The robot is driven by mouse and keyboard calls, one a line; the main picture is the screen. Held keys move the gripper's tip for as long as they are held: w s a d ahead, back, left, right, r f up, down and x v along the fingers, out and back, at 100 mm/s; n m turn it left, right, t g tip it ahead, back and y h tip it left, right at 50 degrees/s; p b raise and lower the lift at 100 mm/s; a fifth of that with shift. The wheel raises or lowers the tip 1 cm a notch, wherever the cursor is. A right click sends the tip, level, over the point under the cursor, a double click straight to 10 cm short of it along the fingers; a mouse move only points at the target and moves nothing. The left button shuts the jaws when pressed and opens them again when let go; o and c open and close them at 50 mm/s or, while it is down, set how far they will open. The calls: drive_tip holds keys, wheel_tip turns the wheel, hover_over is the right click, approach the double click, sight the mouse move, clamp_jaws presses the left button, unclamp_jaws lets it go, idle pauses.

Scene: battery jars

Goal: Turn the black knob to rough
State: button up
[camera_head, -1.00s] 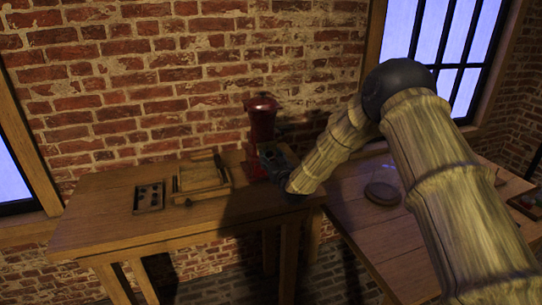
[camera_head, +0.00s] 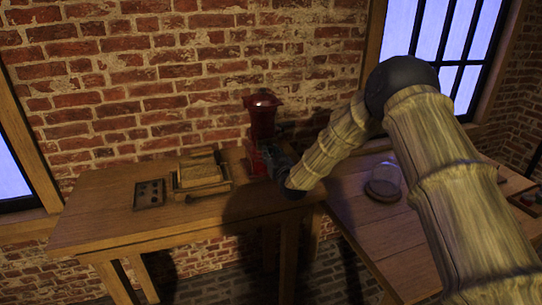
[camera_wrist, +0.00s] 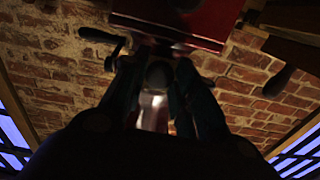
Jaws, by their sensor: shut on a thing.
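The red grinder-like machine (camera_head: 262,120) stands upright near the back right end of the wooden table. My gripper (camera_head: 272,158) reaches its lower front right side from the right and hides part of the base. In the wrist view the machine's red body (camera_wrist: 205,20) is at the top. There my gripper (camera_wrist: 160,68) has its two dark fingers closed around a small dark rounded piece, which looks like the black knob (camera_wrist: 158,74). The fingers hide its sides. No setting mark or "rough" label can be read.
A dark tray with round holes (camera_head: 149,194) and a wooden frame with a tan block (camera_head: 199,174) lie left of the machine. A glass dome (camera_head: 384,180) stands on the right table. A dark crank-like arm (camera_wrist: 100,36) sticks out beside the fingers.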

drive_tip(key=m+b, duration=0.2)
drive_tip(key=b, duration=0.1)
drive_tip(key=shift+f+m, duration=0.25)
drive_tip(key=shift+m, duration=0.15)
drive_tip(key=m+b, duration=0.3)
drive_tip(key=b, duration=0.1)
drive_tip(key=shift+d+m, duration=0.1)
drive_tip(key=shift+m, duration=0.2)
drive_tip(key=shift+c, duration=0.2)
drive_tip(key=m+b, duration=0.3)
drive_tip(key=shift+r, duration=0.1)
drive_tip(key=shift+r+m+b, duration=0.15)
drive_tip(key=shift+m+b, duration=0.75)
drive_tip(key=shift+m, duration=0.2)
drive_tip(key=o, duration=1)
drive_tip(key=shift+o, duration=0.2)
drive_tip(key=shift+s, duration=0.1)
drive_tip(key=v, duration=1.1)
drive_tip(key=shift+s, duration=0.35)
